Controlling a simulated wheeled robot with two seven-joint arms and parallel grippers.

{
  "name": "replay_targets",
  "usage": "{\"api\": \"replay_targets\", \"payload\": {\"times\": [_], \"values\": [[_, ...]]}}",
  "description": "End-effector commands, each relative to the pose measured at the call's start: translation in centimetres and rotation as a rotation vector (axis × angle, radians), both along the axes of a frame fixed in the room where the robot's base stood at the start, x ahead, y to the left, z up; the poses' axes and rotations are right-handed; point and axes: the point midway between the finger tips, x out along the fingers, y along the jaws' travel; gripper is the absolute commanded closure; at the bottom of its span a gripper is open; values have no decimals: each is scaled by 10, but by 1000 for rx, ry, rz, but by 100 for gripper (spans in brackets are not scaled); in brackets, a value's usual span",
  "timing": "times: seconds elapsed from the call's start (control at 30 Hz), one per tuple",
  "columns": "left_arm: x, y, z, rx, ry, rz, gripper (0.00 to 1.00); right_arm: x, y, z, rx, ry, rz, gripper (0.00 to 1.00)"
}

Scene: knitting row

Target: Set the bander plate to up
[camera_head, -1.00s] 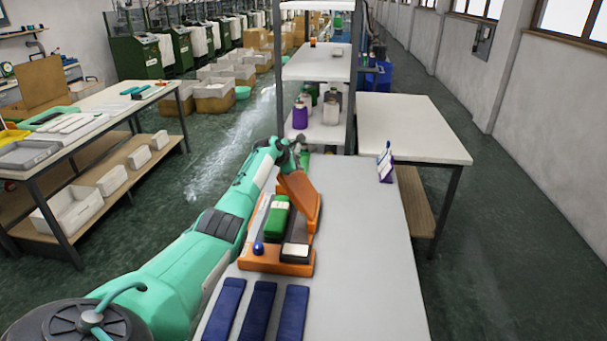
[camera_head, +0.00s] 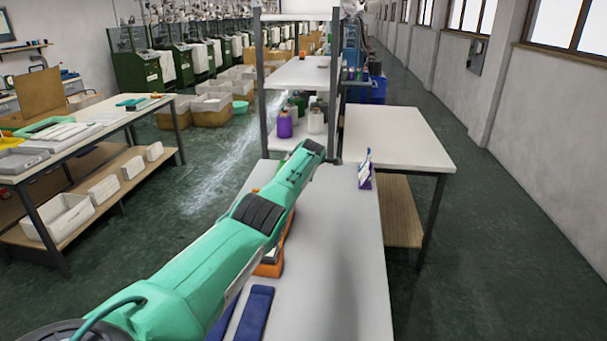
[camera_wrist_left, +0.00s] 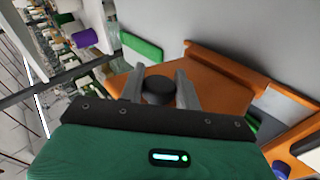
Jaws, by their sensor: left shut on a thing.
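My left arm reaches across the head view and hides its own gripper there. In the left wrist view my left gripper (camera_wrist_left: 159,88) is shut on a dark round knob (camera_wrist_left: 158,91). The knob stands on an orange plate (camera_wrist_left: 217,84), which I take for the bander plate; its tilt is hard to tell. The orange machine body (camera_head: 268,268) is mostly hidden behind my arm in the head view; part of it also shows at the right of the wrist view (camera_wrist_left: 293,138). My right gripper is not in view.
A grey-white table (camera_head: 345,260) carries the machine and dark blue bars (camera_head: 256,312). A small purple-and-white stand (camera_head: 365,170) is at its far right corner. Beyond is a shelf rack (camera_head: 300,73) with a purple bottle (camera_head: 284,124). A green block (camera_wrist_left: 141,46) lies near the gripper.

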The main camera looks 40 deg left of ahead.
Motion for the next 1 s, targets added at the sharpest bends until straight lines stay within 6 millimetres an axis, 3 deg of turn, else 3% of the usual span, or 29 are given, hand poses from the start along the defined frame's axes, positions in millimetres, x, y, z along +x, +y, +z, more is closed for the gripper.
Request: {"api": "replay_targets", "payload": {"times": [0.6,0.63,0.7,1.0], "values": [[3,-5,-4,35,22,-1,100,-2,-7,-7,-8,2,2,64],[3,-5,-4,35,22,-1,61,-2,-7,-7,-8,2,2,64],[3,-5,-4,35,22,-1,47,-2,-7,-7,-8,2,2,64],[3,-5,-4,34,21,-1,46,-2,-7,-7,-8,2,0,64]]}}
